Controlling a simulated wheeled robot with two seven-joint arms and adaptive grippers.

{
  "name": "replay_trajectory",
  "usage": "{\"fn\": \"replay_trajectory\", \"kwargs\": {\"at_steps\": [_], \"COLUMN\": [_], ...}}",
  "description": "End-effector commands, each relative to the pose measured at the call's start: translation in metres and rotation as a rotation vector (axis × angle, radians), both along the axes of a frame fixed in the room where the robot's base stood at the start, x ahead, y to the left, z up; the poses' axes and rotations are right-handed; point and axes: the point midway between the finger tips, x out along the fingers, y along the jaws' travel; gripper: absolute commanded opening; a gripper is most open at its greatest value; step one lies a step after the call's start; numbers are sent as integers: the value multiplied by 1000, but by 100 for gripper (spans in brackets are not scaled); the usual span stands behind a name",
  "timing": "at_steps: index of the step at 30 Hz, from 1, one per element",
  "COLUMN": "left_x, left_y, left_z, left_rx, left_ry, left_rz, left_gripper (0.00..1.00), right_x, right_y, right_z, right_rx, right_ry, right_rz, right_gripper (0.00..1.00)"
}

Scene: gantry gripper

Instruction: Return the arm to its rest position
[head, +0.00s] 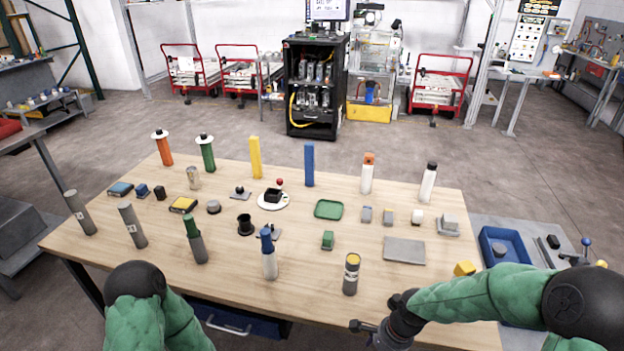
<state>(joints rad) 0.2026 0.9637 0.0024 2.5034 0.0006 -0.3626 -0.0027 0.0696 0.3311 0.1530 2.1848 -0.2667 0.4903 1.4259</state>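My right arm with its green sleeve (480,295) reaches in from the right over the table's front right edge. My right gripper (365,332) is at its end, low in the head view, pointing left and partly cut off by the lower edge. It is close to the front of a grey cylinder with a yellow top (351,274); whether its fingers are open or shut cannot be made out. My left arm (140,300) shows only as a black joint and green sleeve at the lower left. My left gripper is out of the picture.
The wooden table (300,215) carries several upright cylinders and small blocks. A green tray (328,209) and a grey plate (404,250) lie right of the middle. A blue bin (503,246) stands on a side surface at the right.

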Motion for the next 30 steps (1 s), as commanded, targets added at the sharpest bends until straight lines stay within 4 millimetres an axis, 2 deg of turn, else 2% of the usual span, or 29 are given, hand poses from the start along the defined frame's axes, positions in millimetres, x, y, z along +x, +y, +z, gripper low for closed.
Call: {"fn": "replay_trajectory", "kwargs": {"at_steps": [1, 6, 15, 21, 30], "left_x": [0, 0, 0, 0, 0], "left_y": [0, 0, 0, 0, 0], "left_z": [0, 0, 0, 0, 0], "left_rx": [0, 0, 0, 0, 0], "left_ry": [0, 0, 0, 0, 0], "left_rz": [0, 0, 0, 0, 0], "left_gripper": [86, 86, 86, 86, 86], "right_x": [-7, -27, -78, -105, -113], "right_y": [8, 32, 61, 67, 68], "right_z": [-19, -72, -148, -175, -182], "right_rx": [23, 88, 126, 106, 93], "right_ry": [-6, -86, -242, -311, -337], "right_rz": [71, 325, 739, 934, 1006], "right_gripper": [72, 72, 72, 72, 72]}}
